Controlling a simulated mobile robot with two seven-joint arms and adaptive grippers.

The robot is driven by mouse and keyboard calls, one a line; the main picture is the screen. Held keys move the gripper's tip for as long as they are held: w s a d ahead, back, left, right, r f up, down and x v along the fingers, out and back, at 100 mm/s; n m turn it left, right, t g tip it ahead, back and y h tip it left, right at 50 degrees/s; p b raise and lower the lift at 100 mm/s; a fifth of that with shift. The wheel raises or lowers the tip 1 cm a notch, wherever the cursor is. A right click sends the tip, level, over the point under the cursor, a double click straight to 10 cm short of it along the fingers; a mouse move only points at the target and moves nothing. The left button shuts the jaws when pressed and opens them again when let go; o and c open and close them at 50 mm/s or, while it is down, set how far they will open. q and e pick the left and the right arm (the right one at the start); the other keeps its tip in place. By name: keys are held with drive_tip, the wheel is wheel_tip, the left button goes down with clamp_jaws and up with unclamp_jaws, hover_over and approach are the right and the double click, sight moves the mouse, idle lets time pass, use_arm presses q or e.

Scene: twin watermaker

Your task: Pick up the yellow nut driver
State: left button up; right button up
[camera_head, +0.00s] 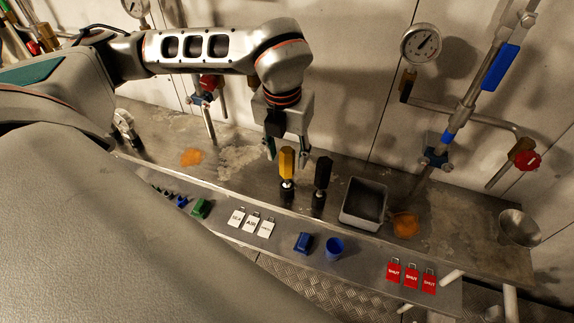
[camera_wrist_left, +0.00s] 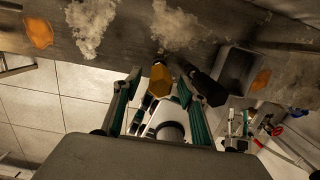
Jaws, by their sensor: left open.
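The yellow nut driver (camera_head: 287,163) stands upright on the bench, its yellow handle on top. A similar black-handled driver (camera_head: 322,172) stands just to its right. My left gripper (camera_head: 287,155) is open above and around the yellow handle, pointing down. In the left wrist view the yellow handle (camera_wrist_left: 160,80) shows between the two open fingers (camera_wrist_left: 155,95), near their tips, and the black handle (camera_wrist_left: 207,87) is just outside the right finger. I cannot tell whether any finger touches the handle. My right gripper is not in view.
A grey open bin (camera_head: 365,204) stands right of the drivers. White tags (camera_head: 252,222), a blue block (camera_head: 303,243), a blue cup (camera_head: 334,248) and red SHUT tags (camera_head: 411,277) line the front ledge. Pipes and a gauge (camera_head: 421,44) are on the back wall.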

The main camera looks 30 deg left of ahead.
use_arm(q)
drive_tip(key=shift+w+f, duration=0.1)
drive_tip(key=shift+f, duration=0.4)
drive_tip(key=c, duration=1.1)
drive_tip(key=shift+r, duration=0.15)
wheel_tip(320, 180, up, 20)
drive_tip(key=shift+f, duration=0.1)
